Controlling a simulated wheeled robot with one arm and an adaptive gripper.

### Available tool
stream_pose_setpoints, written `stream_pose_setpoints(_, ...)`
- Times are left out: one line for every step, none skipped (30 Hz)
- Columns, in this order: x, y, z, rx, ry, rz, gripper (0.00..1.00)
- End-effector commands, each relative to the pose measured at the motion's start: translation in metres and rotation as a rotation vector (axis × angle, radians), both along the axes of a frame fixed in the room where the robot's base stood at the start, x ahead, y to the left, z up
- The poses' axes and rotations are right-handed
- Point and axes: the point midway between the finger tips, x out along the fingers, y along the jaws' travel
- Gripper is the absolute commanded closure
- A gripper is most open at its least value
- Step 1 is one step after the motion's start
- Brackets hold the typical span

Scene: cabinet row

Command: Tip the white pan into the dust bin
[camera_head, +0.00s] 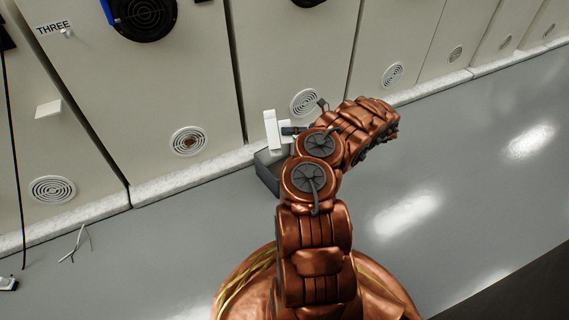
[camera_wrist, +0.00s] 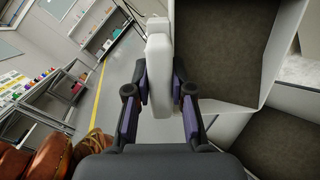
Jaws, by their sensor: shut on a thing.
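My gripper (camera_wrist: 159,98) is shut on the upright white handle of the white pan (camera_wrist: 158,55), with a dark finger on each side in the wrist view. The pan also shows as a white piece (camera_head: 271,130) left of my gripper (camera_head: 292,131) in the head view. The grey dust bin (camera_head: 266,176) stands on the floor just below it, partly hidden by my arm. In the wrist view, two pale-walled, dark-floored hollows lie right of the handle; I cannot tell for certain which belongs to the pan and which to the bin.
A row of beige cabinets with round vents (camera_head: 189,141) stands behind, on a pale plinth (camera_head: 165,187). Pale scraps (camera_head: 76,243) lie on the floor at left. Grey floor (camera_head: 455,190) is clear at right. Shelves (camera_wrist: 92,22) stand far off in the wrist view.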

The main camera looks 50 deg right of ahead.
Motion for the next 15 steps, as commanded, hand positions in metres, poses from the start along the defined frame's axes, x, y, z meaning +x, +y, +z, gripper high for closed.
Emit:
stream_pose_setpoints(-0.004, -0.005, -0.008, 0.019, -0.014, -0.002, 1.0)
stream_pose_setpoints(-0.005, -0.006, -0.004, 0.025, -0.021, 0.001, 1.0)
stream_pose_setpoints(-0.006, -0.007, -0.001, 0.037, -0.029, 0.002, 1.0)
stream_pose_setpoints(-0.007, -0.008, -0.002, 0.046, -0.035, 0.002, 1.0)
stream_pose_setpoints(-0.008, -0.009, -0.003, 0.056, -0.041, 0.0, 1.0)
stream_pose_setpoints(-0.011, -0.01, -0.004, 0.069, -0.05, -0.001, 1.0)
stream_pose_setpoints(-0.01, -0.012, -0.004, 0.071, -0.053, 0.001, 1.0)
stream_pose_setpoints(-0.011, -0.013, -0.004, 0.076, -0.056, 0.0, 1.0)
stream_pose_setpoints(-0.012, -0.015, -0.004, 0.083, -0.064, -0.001, 1.0)
stream_pose_setpoints(-0.013, -0.017, -0.005, 0.09, -0.068, -0.001, 1.0)
stream_pose_setpoints(-0.014, -0.017, -0.006, 0.097, -0.073, -0.001, 1.0)
stream_pose_setpoints(-0.016, -0.018, -0.006, 0.106, -0.081, -0.003, 1.0)
stream_pose_setpoints(-0.017, -0.019, -0.007, 0.114, -0.086, -0.003, 1.0)
stream_pose_setpoints(-0.017, -0.019, -0.007, 0.122, -0.092, -0.002, 1.0)
stream_pose_setpoints(-0.019, -0.021, -0.007, 0.129, -0.096, -0.003, 1.0)
